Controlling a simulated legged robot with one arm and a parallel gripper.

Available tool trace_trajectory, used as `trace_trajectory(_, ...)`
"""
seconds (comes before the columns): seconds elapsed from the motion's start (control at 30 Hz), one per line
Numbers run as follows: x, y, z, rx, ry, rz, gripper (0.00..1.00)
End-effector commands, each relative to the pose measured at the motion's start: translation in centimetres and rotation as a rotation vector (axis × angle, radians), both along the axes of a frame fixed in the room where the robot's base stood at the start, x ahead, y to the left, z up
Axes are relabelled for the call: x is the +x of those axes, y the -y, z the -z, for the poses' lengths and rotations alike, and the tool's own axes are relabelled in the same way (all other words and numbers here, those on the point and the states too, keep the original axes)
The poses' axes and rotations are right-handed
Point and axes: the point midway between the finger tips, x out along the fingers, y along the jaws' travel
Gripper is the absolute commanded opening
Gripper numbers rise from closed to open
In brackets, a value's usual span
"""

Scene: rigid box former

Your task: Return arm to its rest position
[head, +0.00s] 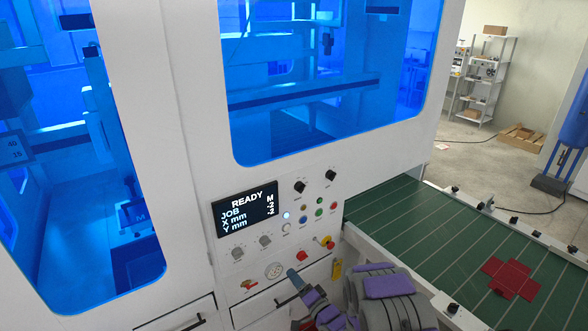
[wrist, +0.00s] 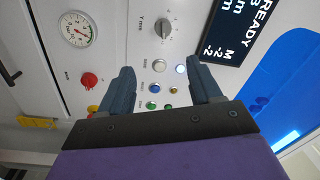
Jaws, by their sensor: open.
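My gripper (wrist: 160,78) shows in the wrist view with its two dark fingers spread apart and nothing between them. In the head view my gripper (head: 294,298) is at the bottom centre, in front of the lower part of the machine's control panel (head: 290,207). My arm behind it, with purple pads, partly hides the drawers there. The wrist view looks at the panel, with buttons visible between and beyond the fingers. From these views I cannot tell whether a fingertip touches the panel.
The panel has a lit display (head: 245,210) reading READY, knobs, coloured buttons and a gauge (head: 273,270). A green conveyor (head: 420,235) at right carries a red flat cross-shaped piece (head: 510,277).

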Motion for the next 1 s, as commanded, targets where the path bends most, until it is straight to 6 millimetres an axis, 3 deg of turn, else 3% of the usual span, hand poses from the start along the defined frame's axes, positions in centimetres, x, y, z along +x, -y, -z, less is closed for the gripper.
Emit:
trace_trajectory(0.17,1.4,1.5,-0.4,-0.163,-0.027,0.034,0.64)
trace_trajectory(0.37,2.8,5.1,-1.7,-0.460,-0.103,0.107,0.64)
trace_trajectory(0.53,2.3,8.8,-3.3,-0.685,-0.196,0.161,0.64)
trace_trajectory(0.77,-1.1,13.3,-5.9,-0.935,-0.356,0.205,0.64)
trace_trajectory(1.0,-7.6,16.7,-8.7,-1.123,-0.556,0.193,0.64)
